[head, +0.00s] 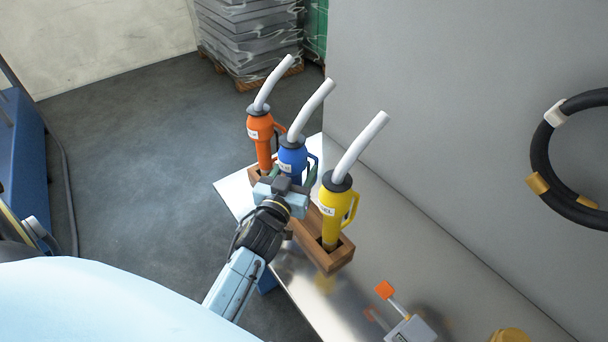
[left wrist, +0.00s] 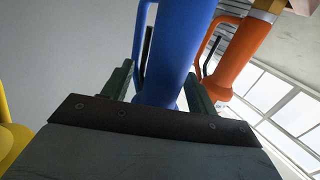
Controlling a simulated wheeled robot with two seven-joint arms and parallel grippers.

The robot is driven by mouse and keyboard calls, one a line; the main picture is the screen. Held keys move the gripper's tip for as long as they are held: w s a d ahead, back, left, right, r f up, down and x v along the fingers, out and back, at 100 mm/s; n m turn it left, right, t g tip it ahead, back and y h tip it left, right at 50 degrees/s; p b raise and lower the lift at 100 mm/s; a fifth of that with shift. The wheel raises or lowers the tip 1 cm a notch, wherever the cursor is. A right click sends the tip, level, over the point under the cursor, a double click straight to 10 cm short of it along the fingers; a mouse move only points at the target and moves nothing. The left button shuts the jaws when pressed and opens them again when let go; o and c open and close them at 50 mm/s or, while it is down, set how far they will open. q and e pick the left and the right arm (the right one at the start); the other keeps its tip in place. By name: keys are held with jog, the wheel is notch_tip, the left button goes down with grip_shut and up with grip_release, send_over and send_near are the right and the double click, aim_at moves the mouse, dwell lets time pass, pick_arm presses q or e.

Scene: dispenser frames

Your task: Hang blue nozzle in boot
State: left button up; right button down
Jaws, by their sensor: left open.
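The blue nozzle (head: 292,158) with a white spout stands upright in the middle of a row, between an orange nozzle (head: 261,130) and a yellow nozzle (head: 333,212). A wooden boot rack (head: 337,262) is under the row. My left gripper (head: 293,179) is at the blue nozzle's lower body. In the left wrist view the blue nozzle (left wrist: 175,50) rises between the two green fingers, which stand apart on either side of it. My gripper hides the nozzle's lower end in the head view, so I cannot tell how deep it sits. My right gripper is out of view.
The rack is on a shiny metal ledge (head: 400,245) along a grey wall (head: 450,120). A grey device with an orange flag (head: 384,290) and a yellow round part (head: 509,335) are at the near end. A black hose coil (head: 545,165) hangs on the wall.

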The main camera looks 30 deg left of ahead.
pick_arm(q)
jog(key=shift+s+r, duration=0.15)
jog(key=shift+s, duration=0.1)
jog(key=shift+c, duration=0.5)
grip_shut()
jog(key=shift+r, duration=0.2)
